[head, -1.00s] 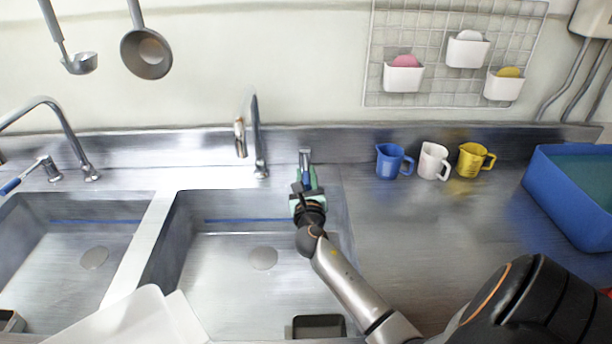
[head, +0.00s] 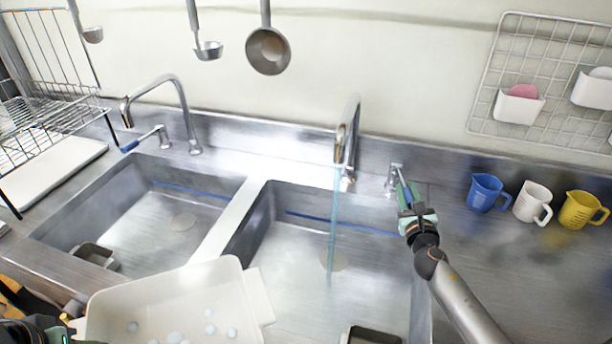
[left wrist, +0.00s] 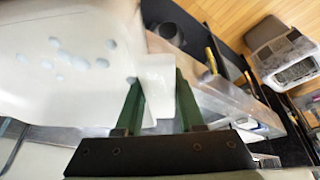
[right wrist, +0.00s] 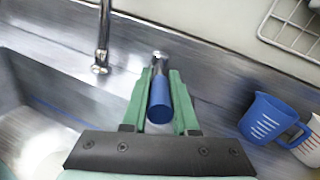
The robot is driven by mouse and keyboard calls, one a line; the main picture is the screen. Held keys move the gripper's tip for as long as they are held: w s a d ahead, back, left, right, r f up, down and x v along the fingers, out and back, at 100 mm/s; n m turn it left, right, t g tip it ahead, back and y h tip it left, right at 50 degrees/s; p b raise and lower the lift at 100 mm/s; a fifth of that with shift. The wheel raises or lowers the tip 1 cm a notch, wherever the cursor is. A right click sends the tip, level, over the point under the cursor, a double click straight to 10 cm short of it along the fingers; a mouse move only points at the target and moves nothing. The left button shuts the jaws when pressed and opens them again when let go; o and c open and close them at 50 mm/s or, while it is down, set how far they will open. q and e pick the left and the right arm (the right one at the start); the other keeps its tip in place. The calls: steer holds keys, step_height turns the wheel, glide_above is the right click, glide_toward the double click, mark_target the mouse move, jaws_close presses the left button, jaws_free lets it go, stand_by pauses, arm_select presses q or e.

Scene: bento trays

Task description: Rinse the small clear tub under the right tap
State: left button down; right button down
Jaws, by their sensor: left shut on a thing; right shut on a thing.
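A whitish, translucent tub (head: 170,285) is at the lower left in the head view, above the front of the sinks, with several pale blobs inside. My left gripper (left wrist: 158,90) is shut on the tub's rim tab; the tub also fills the left of the left wrist view (left wrist: 95,95). The right tap (head: 348,135) runs a blue stream (head: 333,225) into the right basin, to the right of the tub and apart from it. My right gripper (head: 410,205) is shut on the tap's blue lever (right wrist: 160,98).
The right basin (head: 300,265) has a drain under the stream and a dark box (head: 372,335) at its front. Blue (head: 487,192), white (head: 532,201) and yellow (head: 581,210) jugs stand on the right counter. A wire rack (head: 45,120) is at the far left.

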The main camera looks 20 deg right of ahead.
steer(key=c, duration=0.7)
jaws_free()
steer(key=shift+s, duration=0.1)
steer(key=v, duration=1.2)
steer(key=shift+b, duration=0.3)
steer(key=shift+a, duration=0.1)
